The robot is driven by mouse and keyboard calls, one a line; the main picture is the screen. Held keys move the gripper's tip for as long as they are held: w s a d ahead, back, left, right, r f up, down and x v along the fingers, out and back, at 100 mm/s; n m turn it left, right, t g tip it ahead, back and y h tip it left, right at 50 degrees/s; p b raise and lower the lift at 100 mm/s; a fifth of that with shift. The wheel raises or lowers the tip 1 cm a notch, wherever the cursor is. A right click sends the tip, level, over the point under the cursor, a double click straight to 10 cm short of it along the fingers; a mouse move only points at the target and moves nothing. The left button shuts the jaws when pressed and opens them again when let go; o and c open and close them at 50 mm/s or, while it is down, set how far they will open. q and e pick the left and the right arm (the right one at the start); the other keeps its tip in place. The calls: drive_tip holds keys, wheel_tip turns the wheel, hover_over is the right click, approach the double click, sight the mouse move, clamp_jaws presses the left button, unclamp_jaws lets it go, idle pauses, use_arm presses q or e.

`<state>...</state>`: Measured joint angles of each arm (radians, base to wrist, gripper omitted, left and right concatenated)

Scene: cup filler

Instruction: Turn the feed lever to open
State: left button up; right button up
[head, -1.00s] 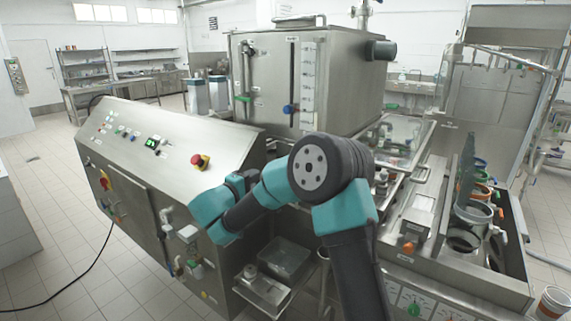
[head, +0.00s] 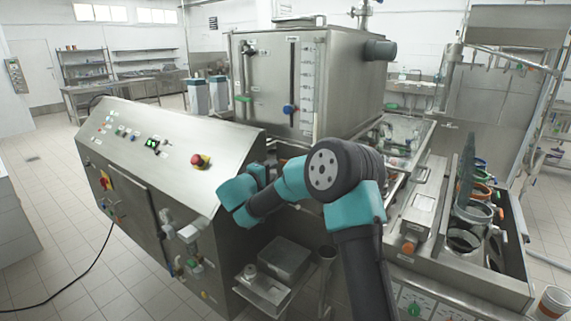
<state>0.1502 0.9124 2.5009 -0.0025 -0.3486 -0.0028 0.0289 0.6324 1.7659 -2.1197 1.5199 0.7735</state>
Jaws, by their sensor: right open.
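I cannot tell for certain which control is the feed lever, as the labels are too small to read. The steel tank (head: 345,85) carries a blue knob (head: 289,109) on a vertical slot and a green handle (head: 243,98) at its left. My right arm rises from the bottom right and bends left. Its wrist is at the right end of the sloped control panel, below the tank front. My right gripper (head: 272,168) is open, largely hidden behind my wrist, below the blue knob and apart from it. My left gripper is out of view.
The sloped control panel (head: 150,135) with a red stop button (head: 200,161) stands left of my wrist. A steel tray (head: 262,291) lies below. Cups in a rack (head: 474,212) and an orange-tipped part (head: 408,247) are at the right.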

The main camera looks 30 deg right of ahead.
sight(285, 161)
drive_tip(key=x, duration=0.8)
drive_tip(key=shift+w+d, duration=0.1)
drive_tip(key=shift+c, duration=0.2)
clamp_jaws()
